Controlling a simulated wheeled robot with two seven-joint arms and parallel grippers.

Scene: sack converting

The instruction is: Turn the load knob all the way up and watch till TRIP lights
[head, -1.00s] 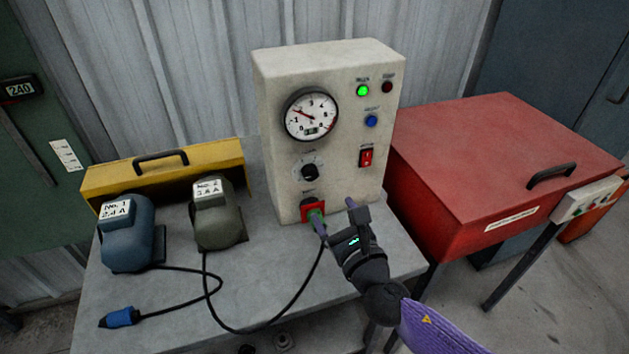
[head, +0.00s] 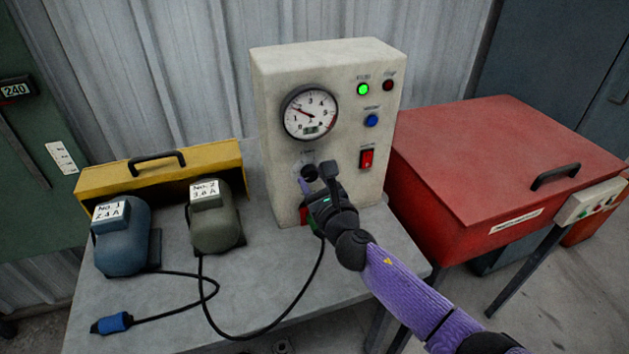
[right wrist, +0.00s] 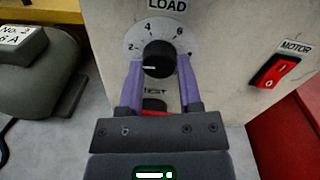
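The black load knob (head: 310,173) is on the front of the cream test box (head: 276,130). In the right wrist view the load knob (right wrist: 158,60) sits on a pale dial, its white mark pointing left near the 2. My right gripper (head: 317,180) is open, with a purple finger on each side of the knob; contact is not clear. It also shows in the right wrist view (right wrist: 159,72). The dark red lamp at the box's upper right (head: 388,85), probably TRIP, is unlit; its label is too blurred to read. My left gripper is out of view.
A green lamp (head: 363,89) is lit above a blue button (head: 372,120). The gauge (head: 310,113) needle points upper left. The red motor switch (head: 367,158) is right of the knob. Motors No. 1 (head: 122,240) and No. 2 (head: 216,222) stand left; a cable runs from No. 2 to the box.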

